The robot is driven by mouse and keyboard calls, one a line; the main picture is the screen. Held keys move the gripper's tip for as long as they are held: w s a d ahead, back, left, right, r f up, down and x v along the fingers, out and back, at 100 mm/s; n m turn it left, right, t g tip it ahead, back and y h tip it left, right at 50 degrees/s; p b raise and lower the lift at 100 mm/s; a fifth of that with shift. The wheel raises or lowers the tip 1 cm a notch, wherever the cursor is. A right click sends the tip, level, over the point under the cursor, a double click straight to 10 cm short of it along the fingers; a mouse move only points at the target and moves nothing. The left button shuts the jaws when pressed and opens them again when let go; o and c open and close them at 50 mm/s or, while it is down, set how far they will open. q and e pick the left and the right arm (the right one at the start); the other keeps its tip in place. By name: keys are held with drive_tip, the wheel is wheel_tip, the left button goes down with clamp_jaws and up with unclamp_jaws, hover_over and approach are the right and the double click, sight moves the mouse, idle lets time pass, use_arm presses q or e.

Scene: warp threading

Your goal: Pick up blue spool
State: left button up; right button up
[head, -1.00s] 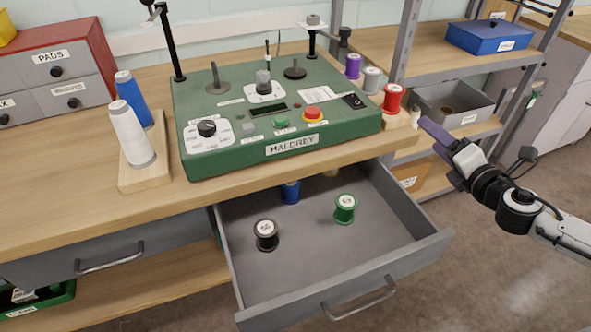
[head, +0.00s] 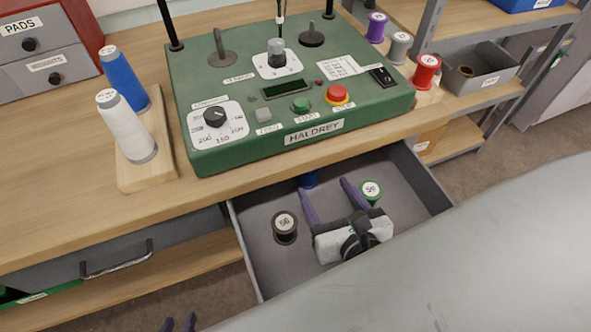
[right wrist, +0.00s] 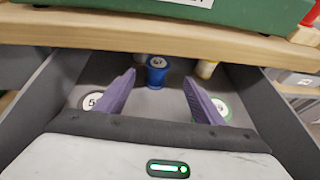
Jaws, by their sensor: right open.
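The blue spool (head: 309,180) stands at the back of the open drawer, partly hidden by the bench edge in the head view. In the right wrist view, the blue spool (right wrist: 157,72) shows between and beyond the fingertips. My right gripper (head: 324,187) is inside the drawer, open and empty, its purple fingers pointing toward the back. It also shows in the right wrist view (right wrist: 158,78). My left gripper (head: 179,324) shows only as two separated purple fingertips at the bottom edge.
A dark spool (head: 285,226) stands left of my right gripper and a green spool (head: 371,192) right of it. A yellow spool (right wrist: 206,68) stands at the drawer's back. The bench edge (right wrist: 150,39) overhangs the back. Drawer walls (right wrist: 290,122) bound the sides.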

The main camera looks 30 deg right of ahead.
drive_tip(key=x, duration=0.3)
drive_tip(key=shift+w+d, duration=0.1)
drive_tip(key=shift+w, duration=0.25)
drive_tip(key=shift+a+x, duration=0.1)
drive_tip(key=shift+x, duration=1.25)
drive_tip(key=shift+a+x, duration=0.15)
drive_tip(key=shift+x, duration=1.25)
drive_tip(key=shift+w+r, duration=0.1)
drive_tip(key=shift+r, duration=0.1)
drive_tip(key=shift+c, duration=0.3)
drive_tip(key=c, duration=1.1)
